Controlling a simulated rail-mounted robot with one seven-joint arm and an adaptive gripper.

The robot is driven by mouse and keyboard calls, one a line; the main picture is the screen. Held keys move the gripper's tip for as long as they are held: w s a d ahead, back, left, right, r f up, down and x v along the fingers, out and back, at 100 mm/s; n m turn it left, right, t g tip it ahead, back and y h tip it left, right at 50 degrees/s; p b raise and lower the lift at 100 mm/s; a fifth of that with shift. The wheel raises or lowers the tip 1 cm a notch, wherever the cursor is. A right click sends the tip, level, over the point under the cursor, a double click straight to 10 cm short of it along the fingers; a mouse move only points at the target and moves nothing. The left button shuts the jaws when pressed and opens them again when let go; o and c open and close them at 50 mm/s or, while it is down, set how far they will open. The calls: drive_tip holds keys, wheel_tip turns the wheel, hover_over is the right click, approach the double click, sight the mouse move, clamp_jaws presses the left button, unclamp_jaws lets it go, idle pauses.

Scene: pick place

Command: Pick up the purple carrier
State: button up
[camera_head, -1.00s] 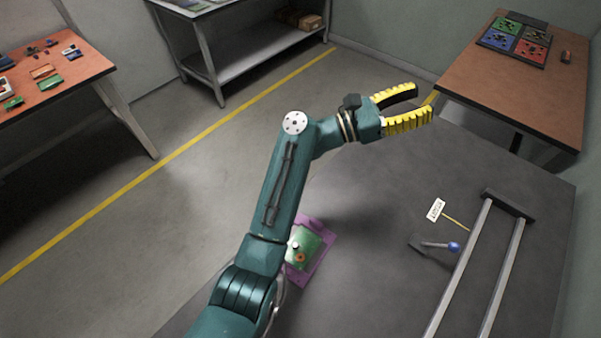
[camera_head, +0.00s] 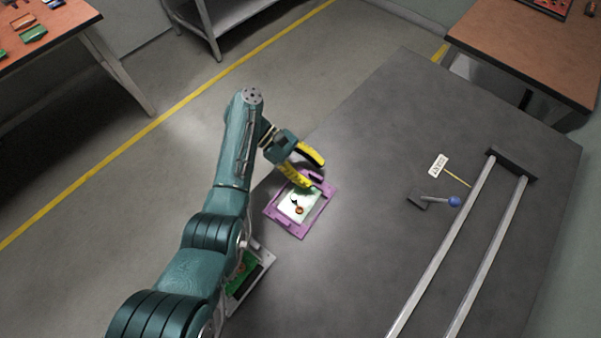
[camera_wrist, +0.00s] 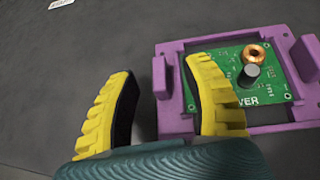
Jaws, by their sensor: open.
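The purple carrier (camera_head: 272,212) lies flat on the grey table, a square frame with raised blocks on its sides. It holds a green circuit board (camera_head: 298,207) with a copper coil and a dark cylinder. My gripper (camera_head: 307,170) is open above the carrier's far edge. In the wrist view the carrier (camera_wrist: 178,124) is at the right, and my gripper (camera_wrist: 165,90) shows two yellow ribbed fingers. The right finger overlaps the carrier's left part; the left finger is over bare table. Nothing is between the fingers except possibly the carrier's left side block; contact cannot be told.
A second green board in a pale holder (camera_head: 262,268) sits near my arm, partly hidden. A lever with a blue knob (camera_head: 454,201), a small label (camera_head: 438,165) and two metal rails (camera_head: 441,248) stand to the right. The table between carrier and lever is clear.

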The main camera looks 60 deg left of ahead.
drive_tip(key=shift+w+d+f, duration=0.1)
drive_tip(key=shift+d+f, duration=0.15)
drive_tip(key=shift+d, duration=0.05)
drive_tip(key=shift+r, duration=0.1)
drive_tip(key=shift+o, duration=0.2)
clamp_jaws()
